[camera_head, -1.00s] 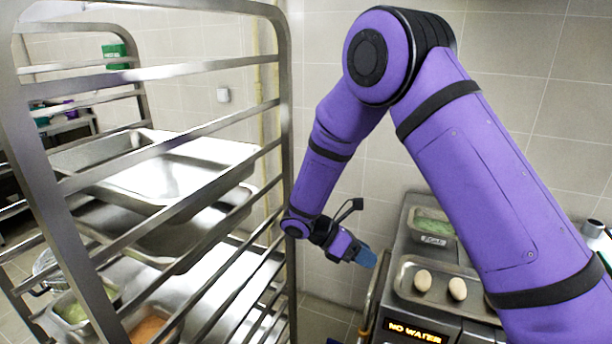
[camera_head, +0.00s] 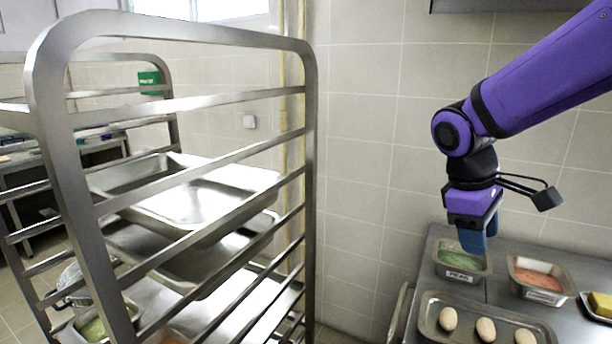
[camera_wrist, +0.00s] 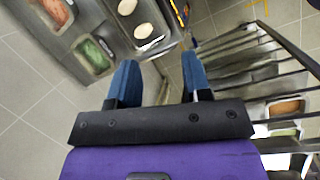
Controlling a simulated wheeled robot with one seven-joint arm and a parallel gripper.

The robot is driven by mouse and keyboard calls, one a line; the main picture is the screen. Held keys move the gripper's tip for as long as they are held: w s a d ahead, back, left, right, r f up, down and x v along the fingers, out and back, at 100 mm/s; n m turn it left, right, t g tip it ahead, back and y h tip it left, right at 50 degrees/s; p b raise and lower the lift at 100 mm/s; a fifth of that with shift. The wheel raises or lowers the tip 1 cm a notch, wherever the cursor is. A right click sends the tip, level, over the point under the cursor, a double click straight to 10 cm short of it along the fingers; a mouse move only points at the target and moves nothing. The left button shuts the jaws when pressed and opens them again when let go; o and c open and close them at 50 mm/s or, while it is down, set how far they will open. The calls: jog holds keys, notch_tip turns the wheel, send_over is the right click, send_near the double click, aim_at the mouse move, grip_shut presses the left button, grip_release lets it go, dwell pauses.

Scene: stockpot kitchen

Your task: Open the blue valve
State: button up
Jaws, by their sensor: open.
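No blue valve can be made out in either current view. My gripper (camera_head: 473,238) has blue fingertips and points down in the head view, in front of the tiled wall and above the container of green food (camera_head: 461,262) at the counter's back left. In the wrist view my gripper (camera_wrist: 160,72) shows its two blue fingers wide apart, with nothing between them. Beyond the fingers there is floor, with the counter to the upper left and the rack to the right.
A tall metal rack (camera_head: 312,180) with steel trays (camera_head: 205,205) fills the left. The steel counter (camera_head: 425,272) at right holds a tray of pale oval items (camera_head: 430,318), a container of orange-pink food (camera_head: 537,278) and a yellow block (camera_head: 601,303). Bare wall lies between rack and arm.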

jog(key=s+d+r+m+t+y, duration=0.2)
jog(key=s+r+m+t, duration=0.3)
jog(key=s, duration=0.8)
jog(key=r+m+y, duration=0.1)
jog(key=m, duration=0.1)
jog(key=shift+d+r+m+t+y, duration=0.15)
jog(key=shift+m+t+y, duration=0.15)
jog(key=shift+s, duration=0.35)
jog(key=shift+w, duration=0.1)
